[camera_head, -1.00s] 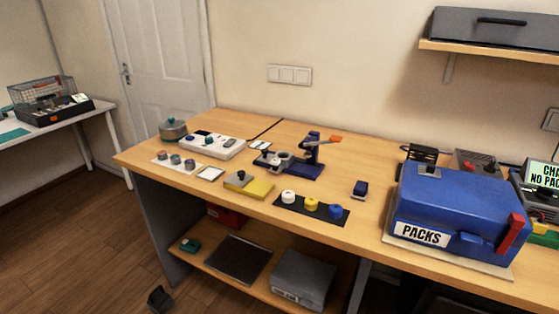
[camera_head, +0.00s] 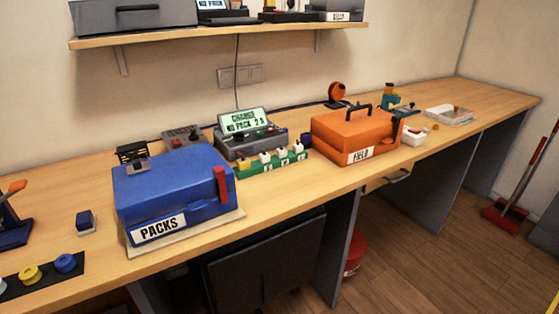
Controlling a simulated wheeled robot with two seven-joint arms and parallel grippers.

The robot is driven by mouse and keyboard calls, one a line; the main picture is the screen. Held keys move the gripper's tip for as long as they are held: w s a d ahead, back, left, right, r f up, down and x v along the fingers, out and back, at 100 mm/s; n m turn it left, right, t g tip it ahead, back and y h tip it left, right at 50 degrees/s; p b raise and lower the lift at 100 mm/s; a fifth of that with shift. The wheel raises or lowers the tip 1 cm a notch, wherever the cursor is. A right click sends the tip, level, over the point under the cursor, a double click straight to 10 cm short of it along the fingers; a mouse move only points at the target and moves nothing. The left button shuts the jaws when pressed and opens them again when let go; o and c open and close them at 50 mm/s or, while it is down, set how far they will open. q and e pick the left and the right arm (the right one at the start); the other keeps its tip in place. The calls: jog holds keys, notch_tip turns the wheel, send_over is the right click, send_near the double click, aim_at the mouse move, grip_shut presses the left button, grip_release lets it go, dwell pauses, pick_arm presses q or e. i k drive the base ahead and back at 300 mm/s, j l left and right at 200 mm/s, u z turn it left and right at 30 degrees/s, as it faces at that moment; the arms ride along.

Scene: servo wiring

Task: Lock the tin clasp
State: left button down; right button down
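No object in view is plainly a tin. A blue box labelled PACKS (camera_head: 165,188) stands on a pale board on the bench, with its lid down. A red lever-like piece (camera_head: 221,185) stands upright at its right front corner; I cannot tell whether it is locked. An orange box labelled FIELD (camera_head: 345,135) with a black top handle stands farther right, its lid apparently down. Any clasp on it is too small to make out. Neither of my grippers is in view.
Between the boxes are a charger with a lit screen (camera_head: 243,122) and a green strip with white pieces (camera_head: 272,162). A small blue block (camera_head: 86,222) and a dark mat with spools (camera_head: 38,278) lie left. A shelf (camera_head: 220,33) hangs above. The bench front right of PACKS is clear.

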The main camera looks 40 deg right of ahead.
aim_at(219, 172)
jog(key=l+z, duration=0.1)
jog(key=z, duration=0.65)
jog(key=i, duration=0.05)
